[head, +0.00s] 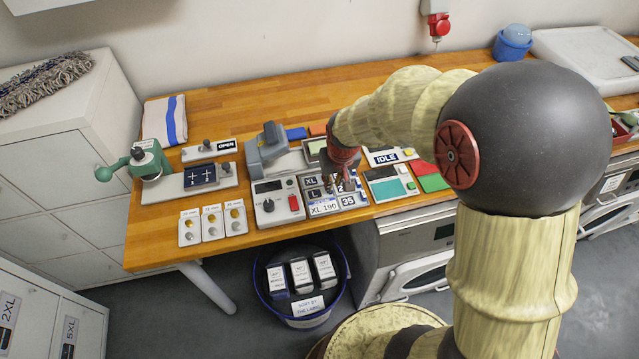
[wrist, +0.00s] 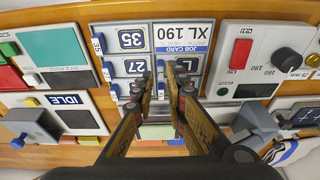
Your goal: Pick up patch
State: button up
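A grey holder carries dark size labels, marked 35 (wrist: 131,39), 27 (wrist: 130,66) and L (wrist: 187,65) in the wrist view, which looks upside down. They sit beside a job card reading XL 190 (wrist: 183,33). In the head view, the XL label (head: 310,182), the 35 label (head: 348,201) and the job card (head: 323,208) show on the same holder. My gripper (wrist: 164,82) points down over the holder with its fingers apart, and I see nothing held between them. It also shows in the head view (head: 342,184). Which item is the patch I cannot tell.
A grey press (head: 273,150) and a panel with a red switch (head: 278,200) stand left of the holder. A teal-screened panel (head: 389,183) and the IDLE unit (head: 385,157) stand right. A blue bin (head: 343,288) is below the table's front edge. The back of the wooden table (head: 240,97) is clear.

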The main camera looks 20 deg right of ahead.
aim_at(315, 179)
jog(key=shift+t, duration=0.8)
jog(key=w, duration=0.1)
jog(key=w+r, duration=0.2)
jog(key=w, duration=0.1)
jog(key=shift+a, duration=0.2)
jog(key=shift+w+d+f, duration=0.15)
jog(key=shift+w+d, duration=0.1)
jog(key=shift+b+x, duration=0.35)
jog(key=shift+x, duration=0.85)
jog(key=x, duration=0.2)
jog(key=b+x, duration=0.1)
jog(key=x, duration=0.2)
jog(key=shift+w, duration=0.3)
jog(key=shift+r, duration=0.25)
grip_shut()
